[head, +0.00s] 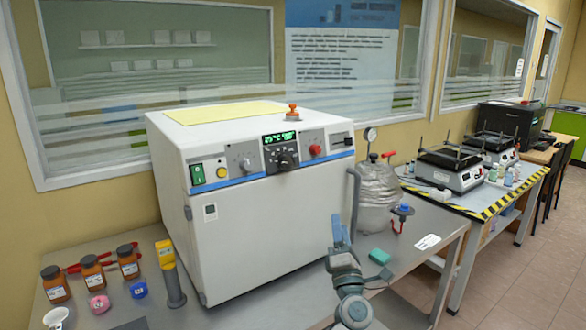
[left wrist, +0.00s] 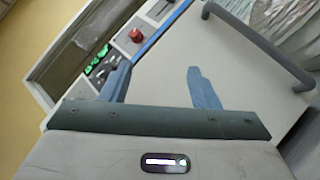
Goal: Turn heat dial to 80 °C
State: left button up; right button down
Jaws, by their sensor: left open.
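The white oil analysis machine (head: 255,235) stands on the bench. Its front panel carries a green-lit display (head: 280,138) with a black dial (head: 283,160) just below it. I cannot read the dial's setting at this size. My left gripper (head: 341,228) is open and empty in front of the machine's right side, below and to the right of the dial, apart from it. In the left wrist view the two blue fingers (left wrist: 157,82) are spread. The display (left wrist: 97,65) shows there beyond the left finger; the dial is not clear. My right gripper is not in view.
A red knob (head: 315,150) sits right of the dial. A handle (head: 354,200) stands out at the machine's right edge, beside a wrapped silver vessel (head: 380,195). Brown bottles (head: 92,272) and a yellow-topped device (head: 170,272) stand at left.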

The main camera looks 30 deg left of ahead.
pick_arm(q)
jog(key=s+a+r+n+g+y, duration=0.2)
jog(key=a+r+n+g+y, duration=0.25)
jog(key=r+n+g, duration=0.75)
jog(key=n+h, duration=0.2)
jog(key=n, duration=0.7)
send_near(288, 163)
jog(key=shift+g, duration=0.4)
jog(key=p+x, duration=0.1)
jog(key=x, duration=0.2)
jog(key=p+x, duration=0.2)
jog(key=x, duration=0.2)
jog(key=shift+w+a+r, duration=0.1)
jog(key=shift+w+r, duration=0.15)
jog(key=shift+w+a+f, duration=0.1)
jog(key=shift+w+a, duration=0.05)
jog(key=shift+a, duration=0.2)
jog(key=shift+c, duration=0.3)
jog(key=c, duration=0.9)
